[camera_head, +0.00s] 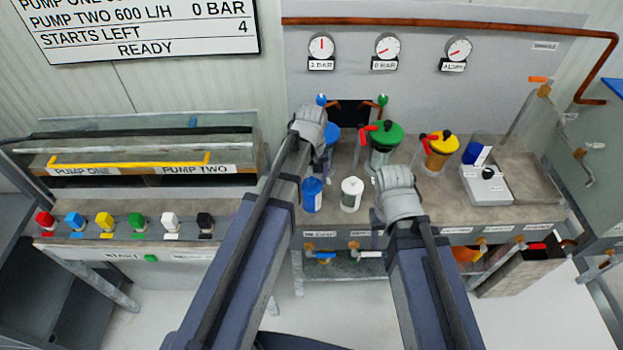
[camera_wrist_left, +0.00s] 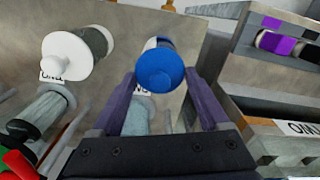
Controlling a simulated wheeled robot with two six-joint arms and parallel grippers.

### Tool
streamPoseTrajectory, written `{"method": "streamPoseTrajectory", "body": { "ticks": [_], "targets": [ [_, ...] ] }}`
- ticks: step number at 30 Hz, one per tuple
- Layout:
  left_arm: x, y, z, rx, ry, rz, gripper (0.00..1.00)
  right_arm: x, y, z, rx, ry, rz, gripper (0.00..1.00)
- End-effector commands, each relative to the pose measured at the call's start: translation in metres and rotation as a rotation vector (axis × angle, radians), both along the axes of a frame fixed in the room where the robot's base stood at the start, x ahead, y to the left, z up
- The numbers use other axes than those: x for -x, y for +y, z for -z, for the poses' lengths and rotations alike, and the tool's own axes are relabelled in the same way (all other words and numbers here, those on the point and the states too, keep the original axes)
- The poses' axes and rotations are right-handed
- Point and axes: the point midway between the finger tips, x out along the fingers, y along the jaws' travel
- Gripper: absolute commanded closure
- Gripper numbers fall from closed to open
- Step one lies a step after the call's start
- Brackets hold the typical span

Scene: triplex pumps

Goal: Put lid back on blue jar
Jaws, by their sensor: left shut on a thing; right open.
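The blue jar (camera_head: 312,203) stands upright on the bench, beside a white-lidded jar (camera_head: 351,194). In the left wrist view a round blue lid (camera_wrist_left: 160,73) lies between the purple fingers of my left gripper (camera_wrist_left: 163,82), which is shut on it. A little of the blue jar (camera_wrist_left: 152,43) shows beyond the lid; whether they touch I cannot tell. In the head view my left arm hides most of that gripper. My right gripper (camera_head: 378,214) is open near the bench's front edge, its fingers mostly hidden. The white-lidded jar also shows in the left wrist view (camera_wrist_left: 80,50).
A green-lidded vessel (camera_head: 384,148) and a yellow-lidded vessel (camera_head: 438,155) with red handles stand behind, right of my left gripper. A white box (camera_head: 487,185) is further right. A console with coloured switches (camera_head: 137,222) is at the left.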

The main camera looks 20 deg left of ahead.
Motion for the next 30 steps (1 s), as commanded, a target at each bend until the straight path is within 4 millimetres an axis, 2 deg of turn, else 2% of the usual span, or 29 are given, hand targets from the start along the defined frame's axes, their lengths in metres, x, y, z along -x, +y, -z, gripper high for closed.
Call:
{"method": "streamPoseTrajectory", "body": {
  "ticks": [4,5,10,23,30],
  "targets": [
    [0.000,0.000,0.000,0.000,0.000,0.000,0.73,0.000,0.000,0.000,0.000,0.000,0.000,0.50],
    [0.000,0.000,0.000,0.000,0.000,0.000,0.19,0.000,0.000,0.000,0.000,0.000,0.000,0.50],
    [0.000,0.000,0.000,0.000,0.000,0.000,0.00,0.000,0.000,0.000,0.000,0.000,0.000,0.50],
    [0.000,0.000,-0.001,0.000,0.000,0.000,0.00,0.000,0.000,-0.001,0.000,0.000,0.000,0.50],
    [0.000,0.000,-0.013,0.000,0.000,0.000,0.00,0.000,0.000,-0.013,0.000,0.000,0.000,0.50]
  ]
}}
